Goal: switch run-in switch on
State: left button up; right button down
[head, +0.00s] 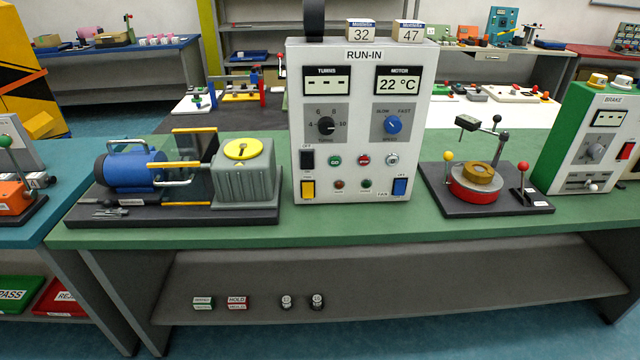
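The white RUN-IN control box (358,125) stands upright on the green bench. A black switch (307,160) is on its left front, with a small label above it that seems to read OFF; its position is too small to tell. The box also carries a TURNS display (326,83) showing dashes and a MOTOR display (397,80) showing 22 °C. Below are a black knob (326,125), a blue knob (392,125), a yellow switch (308,189) and a blue switch (400,187). Neither of my grippers is in view.
A blue motor with a grey gearbox (244,172) stands left of the box, close beside it. A fixture with a red and brass disc (478,185) and a green BRAKE box (585,140) stand to the right. The bench's front strip (350,228) is clear.

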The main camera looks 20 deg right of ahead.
aim_at(307, 156)
jog(key=k, duration=1.1)
jog(key=z, duration=0.4)
jog(key=i, duration=0.6)
jog(key=z, duration=0.5)
jog(key=i, duration=1.25)
jog(key=u, duration=0.75)
jog(key=i, duration=0.3)
jog(key=u, duration=0.3)
